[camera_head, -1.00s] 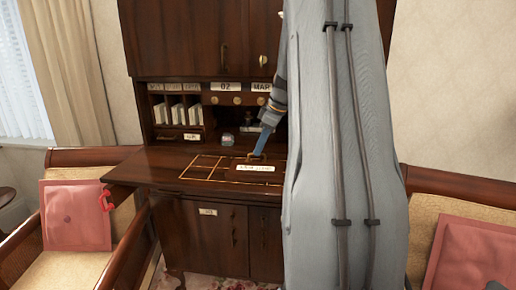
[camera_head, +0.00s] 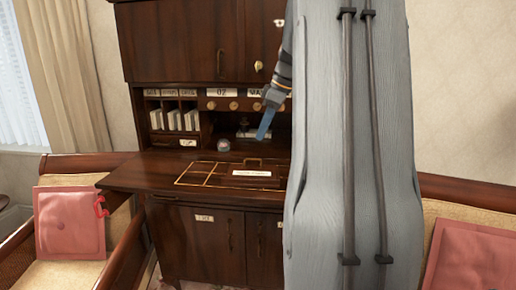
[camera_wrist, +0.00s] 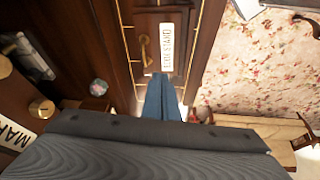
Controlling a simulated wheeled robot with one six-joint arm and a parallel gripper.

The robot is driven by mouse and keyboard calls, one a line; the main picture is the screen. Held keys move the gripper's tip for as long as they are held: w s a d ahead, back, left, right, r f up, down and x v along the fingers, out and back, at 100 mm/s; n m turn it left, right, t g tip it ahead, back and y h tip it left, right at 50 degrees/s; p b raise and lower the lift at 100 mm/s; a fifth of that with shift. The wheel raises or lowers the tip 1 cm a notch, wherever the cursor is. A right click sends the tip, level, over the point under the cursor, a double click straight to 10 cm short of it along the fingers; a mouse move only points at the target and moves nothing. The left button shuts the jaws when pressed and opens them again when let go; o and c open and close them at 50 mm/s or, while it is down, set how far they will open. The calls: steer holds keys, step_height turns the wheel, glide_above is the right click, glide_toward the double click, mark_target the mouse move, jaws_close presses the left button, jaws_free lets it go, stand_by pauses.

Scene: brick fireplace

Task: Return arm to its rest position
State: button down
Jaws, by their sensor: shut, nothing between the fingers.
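My gripper (camera_head: 262,135) is shut and empty, its blue fingers pointing down above the open desk top of the dark wooden secretary desk (camera_head: 130,178). In the wrist view, the blue fingers (camera_wrist: 162,88) are together, just beside a labelled plate (camera_wrist: 166,48) and a brass handle (camera_wrist: 145,50). The same white label (camera_head: 252,173) lies on the desk top, inside a thin gold outline. The fingers look clear of the surface. My grey arm covers the right part of the desk.
A small round jar (camera_head: 223,145) stands at the back of the desk top. Armchairs with pink cushions (camera_head: 70,222) flank the desk on both sides.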

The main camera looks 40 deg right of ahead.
steer(key=shift+v, duration=1.35)
steer(key=shift+d, duration=0.15)
steer(key=s+a+f+m+g, duration=0.1)
steer(key=s+a+f+m, duration=0.1)
steer(key=a+f, duration=0.55)
steer(key=s+a+f+m+g+h, duration=0.15)
steer(key=a+f, duration=0.35)
steer(key=a, duration=0.6)
steer(key=s+a+f+m, duration=0.25)
steer(key=a+f, duration=0.35)
steer(key=a, duration=0.3)
steer(key=s+a+f+m, duration=0.1)
steer(key=s+a+f, duration=0.5)
steer(key=s, duration=0.3)
steer(key=shift+s+a, duration=0.15)
steer(key=shift+a, duration=0.65)
